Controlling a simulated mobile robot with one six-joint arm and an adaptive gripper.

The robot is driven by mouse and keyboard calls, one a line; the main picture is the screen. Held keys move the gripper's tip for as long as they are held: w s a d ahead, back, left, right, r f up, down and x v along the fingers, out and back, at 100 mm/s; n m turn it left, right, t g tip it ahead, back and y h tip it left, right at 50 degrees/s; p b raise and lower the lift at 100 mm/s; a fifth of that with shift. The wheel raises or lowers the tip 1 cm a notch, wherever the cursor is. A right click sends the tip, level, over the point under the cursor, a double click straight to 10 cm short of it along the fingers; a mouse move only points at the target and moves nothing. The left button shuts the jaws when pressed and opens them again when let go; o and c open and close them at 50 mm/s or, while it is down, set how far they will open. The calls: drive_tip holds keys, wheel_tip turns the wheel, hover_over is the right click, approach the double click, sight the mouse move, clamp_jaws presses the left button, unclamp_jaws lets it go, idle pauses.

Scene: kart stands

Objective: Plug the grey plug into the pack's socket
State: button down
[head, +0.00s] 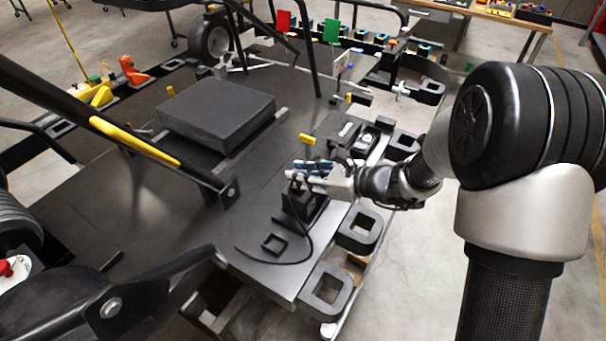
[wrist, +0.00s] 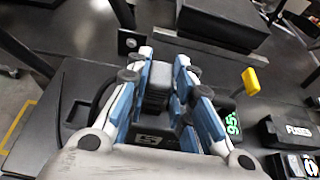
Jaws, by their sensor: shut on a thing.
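My gripper (head: 298,174) is over the right edge of the dark kart deck (head: 200,212). In the wrist view my gripper (wrist: 160,78) has its blue-and-white fingers shut on the grey plug (wrist: 157,88). In the head view the fingers hide most of the plug. The black pack (head: 304,203) sits directly below the gripper. In the wrist view the pack's green percent display (wrist: 233,123) shows beside the right finger. The fingers and plug cover much of the pack. I cannot make out its socket, or whether the plug touches it.
A black cable (head: 275,262) curves over the deck around a small square frame (head: 273,243). A yellow-topped lever (head: 307,140) stands just behind the gripper. A fuse box (wrist: 290,131) lies to the right. A large black box (head: 216,112) stands farther back.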

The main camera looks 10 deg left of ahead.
drive_tip(key=shift+w+r+p, duration=0.1)
drive_tip(key=shift+r+p, duration=0.25)
drive_tip(key=shift+r, duration=0.05)
drive_tip(key=shift+f+b, duration=0.5)
drive_tip(key=shift+b, duration=0.15)
idle(1.7)
drive_tip(key=shift+r, duration=0.1)
drive_tip(key=shift+r+p, duration=0.4)
idle(1.7)
drive_tip(key=shift+f+b, duration=0.55)
drive_tip(key=shift+b, duration=0.15)
